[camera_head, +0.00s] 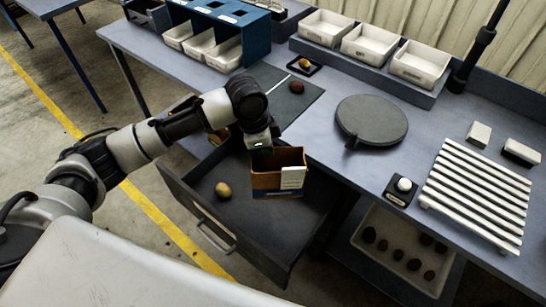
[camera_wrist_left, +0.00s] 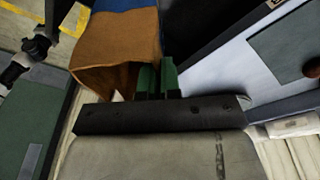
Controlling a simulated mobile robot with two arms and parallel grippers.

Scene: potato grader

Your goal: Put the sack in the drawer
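The sack (camera_head: 266,181) is a brown, open-topped bag with a blue band and a white label. In the head view it is upright inside the outline of the open dark drawer (camera_head: 190,194); I cannot tell whether its base touches the drawer floor. My left gripper (camera_head: 262,150) is at the sack's top rim, on its left part. In the left wrist view the green fingers (camera_wrist_left: 157,75) are close together at the edge of the sack (camera_wrist_left: 115,42), and its wall seems to run between them. My right gripper is not in view.
A yellowish potato (camera_head: 223,190) lies in the drawer, left of the sack. The table (camera_head: 325,95) above holds a round dark plate (camera_head: 371,119), a white slatted rack (camera_head: 478,193) and white bins (camera_head: 369,43). A crate (camera_head: 381,270) with several dark potatoes is below right.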

